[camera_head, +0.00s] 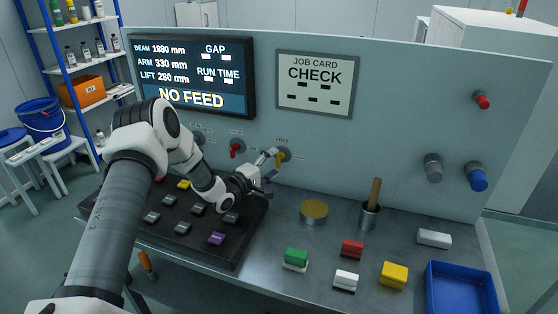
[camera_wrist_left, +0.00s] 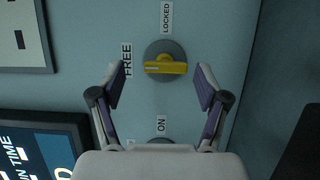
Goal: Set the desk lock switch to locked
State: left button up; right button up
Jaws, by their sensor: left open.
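The desk lock switch (camera_wrist_left: 165,68) is a yellow bar handle on a round grey base, in the middle of the left wrist view. The bar lies level there, its white mark at the left end, on the side of the FREE label (camera_wrist_left: 127,60). The LOCKED label (camera_wrist_left: 166,17) is above the switch in that view. In the head view the yellow handle (camera_head: 281,158) shows on the panel. My left gripper (camera_wrist_left: 158,87) is open, its fingers to either side of the handle and apart from it; it also shows in the head view (camera_head: 271,166). My right gripper is out of view.
A red switch (camera_head: 236,148) is left of the yellow one on the panel (camera_head: 390,150). Below is a black button box (camera_head: 188,235). A tin (camera_head: 314,211), a cup with a wooden handle (camera_head: 369,217), several coloured blocks and a blue tray (camera_head: 431,290) stand to the right.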

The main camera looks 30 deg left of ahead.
aim_at(277, 162)
pick_arm(q)
jog(key=w, duration=0.3)
jog(key=shift+d+f, duration=0.15)
jog(key=shift+f, duration=0.25)
jog(key=shift+w+f, duration=0.1)
jog(key=shift+w, duration=0.15)
jog(key=shift+s+r, duration=0.25)
jog(key=c, duration=1.2)
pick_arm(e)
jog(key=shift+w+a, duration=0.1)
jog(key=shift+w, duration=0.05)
